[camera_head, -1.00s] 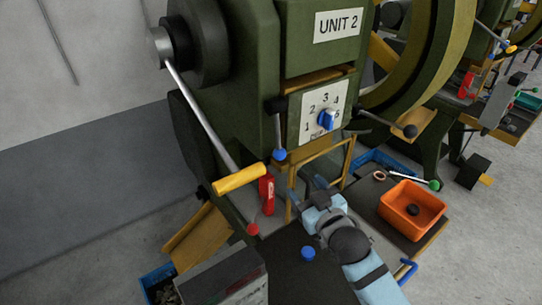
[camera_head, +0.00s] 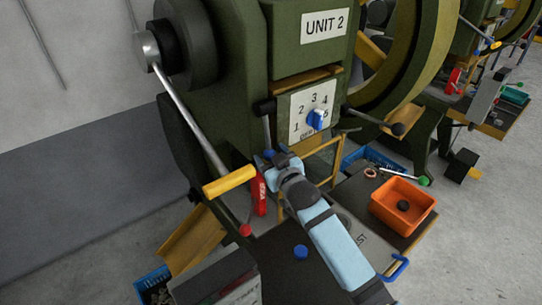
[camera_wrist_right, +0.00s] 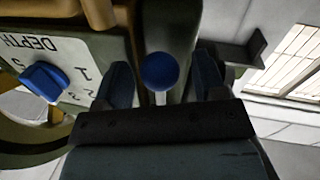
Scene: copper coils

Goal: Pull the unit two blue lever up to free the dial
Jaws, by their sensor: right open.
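The blue lever's ball knob (camera_wrist_right: 160,72) sits between the two open fingers of my right gripper (camera_wrist_right: 163,85) in the right wrist view; I cannot tell whether either finger touches it. In the head view the lever's grey rod (camera_head: 267,130) hangs down from its dark pivot beside the dial plate, and my right gripper (camera_head: 277,158) is at its lower end, hiding most of the knob. The blue dial (camera_head: 315,119) is on the white numbered plate under the UNIT 2 sign (camera_head: 324,25). The dial also shows in the right wrist view (camera_wrist_right: 45,80). My left gripper is out of view.
A long lever with a yellow handle (camera_head: 229,180) slants down left of my right gripper, near a red cylinder (camera_head: 258,194). A yellow frame (camera_head: 334,160) stands right of it. An orange bin (camera_head: 403,207) and a blue button (camera_head: 301,252) are lower down.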

